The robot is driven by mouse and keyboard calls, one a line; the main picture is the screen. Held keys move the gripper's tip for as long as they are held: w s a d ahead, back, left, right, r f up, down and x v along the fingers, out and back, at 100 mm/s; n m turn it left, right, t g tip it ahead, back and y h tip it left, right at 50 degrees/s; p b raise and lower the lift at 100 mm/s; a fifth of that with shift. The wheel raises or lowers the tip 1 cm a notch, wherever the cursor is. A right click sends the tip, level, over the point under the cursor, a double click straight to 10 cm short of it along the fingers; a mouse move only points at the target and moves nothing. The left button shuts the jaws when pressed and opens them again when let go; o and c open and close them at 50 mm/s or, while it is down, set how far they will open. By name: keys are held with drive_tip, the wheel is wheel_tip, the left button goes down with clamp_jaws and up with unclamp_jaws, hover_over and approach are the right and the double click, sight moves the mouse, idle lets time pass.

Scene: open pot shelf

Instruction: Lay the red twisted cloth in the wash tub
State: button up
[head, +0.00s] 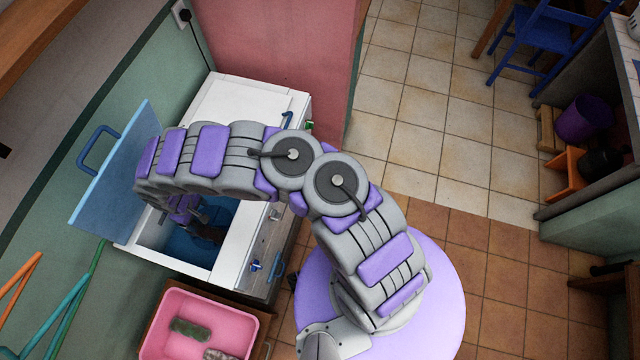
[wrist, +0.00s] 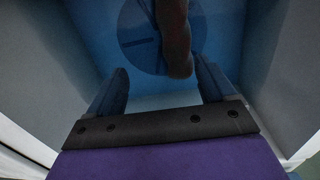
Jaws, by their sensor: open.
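The wash tub (head: 172,243) is the blue-lined, open well of a white machine, with its blue lid (head: 112,178) raised at the left. My gripper (wrist: 161,65) is inside the tub opening, pointing down, with its two fingers spread apart. The red twisted cloth (wrist: 175,35) shows in the wrist view as a dark reddish, long shape over the round disc on the blue tub floor. Its near end lies between the fingertips, towards the right one; I see no grip on it. In the head view the cloth (head: 213,234) is dim and partly hidden by my arm.
A pink basin (head: 257,325) with a green and a greyish item stands beside the machine at the bottom. The machine's white top (head: 235,100) lies beyond my arm. Coloured rods lean at lower left.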

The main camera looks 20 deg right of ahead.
drive_tip(key=w+d+r+m+h, duration=0.25)
drive_tip(key=w+d+r, duration=0.65)
drive_tip(key=d+r, duration=0.55)
drive_tip(key=s+d+r+m, duration=0.3)
drive_tip(key=d+r+m, duration=0.1)
drive_tip(key=d+r, duration=1.25)
drive_tip(key=s+d+r+m+g, duration=0.1)
drive_tip(key=s+d+r, duration=0.3)
drive_tip(key=s+r, duration=0.25)
drive_tip(key=s+d+r+m, duration=0.2)
drive_tip(key=s+d+r, duration=0.1)
drive_tip(key=s+r, duration=0.3)
drive_tip(key=s+r+g+y, duration=0.1)
drive_tip(key=s+r+y, duration=0.1)
drive_tip(key=s, duration=1.8)
drive_tip(key=shift+s+r+y, duration=0.2)
drive_tip(key=shift+s+y, duration=0.2)
drive_tip(key=shift+y, duration=0.05)
drive_tip(key=shift+m, duration=0.25)
